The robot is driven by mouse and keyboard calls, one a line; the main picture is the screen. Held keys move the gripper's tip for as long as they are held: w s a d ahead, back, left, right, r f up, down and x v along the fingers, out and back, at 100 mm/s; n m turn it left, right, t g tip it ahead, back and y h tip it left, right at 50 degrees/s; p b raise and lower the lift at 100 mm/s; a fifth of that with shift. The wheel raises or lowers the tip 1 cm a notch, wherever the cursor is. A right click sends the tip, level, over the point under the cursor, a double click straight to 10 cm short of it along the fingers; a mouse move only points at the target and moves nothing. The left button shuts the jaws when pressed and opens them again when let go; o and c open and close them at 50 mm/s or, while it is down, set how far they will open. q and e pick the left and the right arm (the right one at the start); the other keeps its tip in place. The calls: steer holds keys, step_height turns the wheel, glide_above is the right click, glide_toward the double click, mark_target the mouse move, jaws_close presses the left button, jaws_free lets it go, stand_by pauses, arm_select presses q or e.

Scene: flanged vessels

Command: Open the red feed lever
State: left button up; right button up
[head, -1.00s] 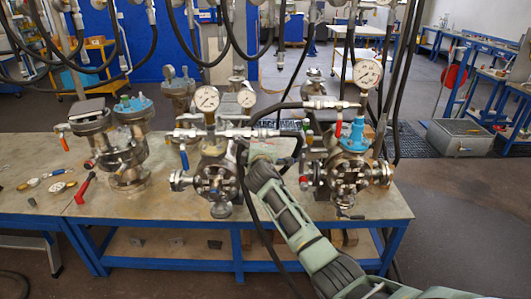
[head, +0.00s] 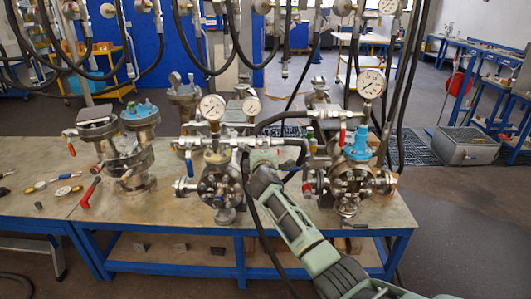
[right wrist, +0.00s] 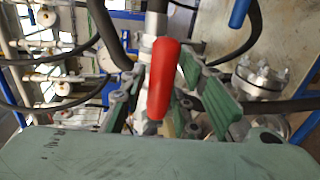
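In the right wrist view a red lever (right wrist: 164,80) stands large between the two green fingers of my right gripper (right wrist: 165,105). The fingers are apart, with a gap seen on either side of the lever. In the head view my right arm reaches in from the lower right. My right gripper (head: 263,162) is between the middle flanged vessel (head: 218,185) and the right flanged vessel (head: 348,180). Its fingertips are too small to make out there. A red lever (head: 341,137) hangs on the right vessel; I cannot tell if it is the same one. My left gripper is out of view.
Black hoses hang above and between the vessels. Pressure gauges (head: 212,107) rise from the fittings. A blue handle (right wrist: 240,12) is near the lever in the wrist view. A third vessel (head: 130,155) and a loose red-handled tool (head: 90,192) are at the table's left.

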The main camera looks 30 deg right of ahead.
steer(key=shift+o, duration=0.8)
steer(key=v, duration=1.2)
steer(key=shift+c, duration=0.3)
stand_by(0.5)
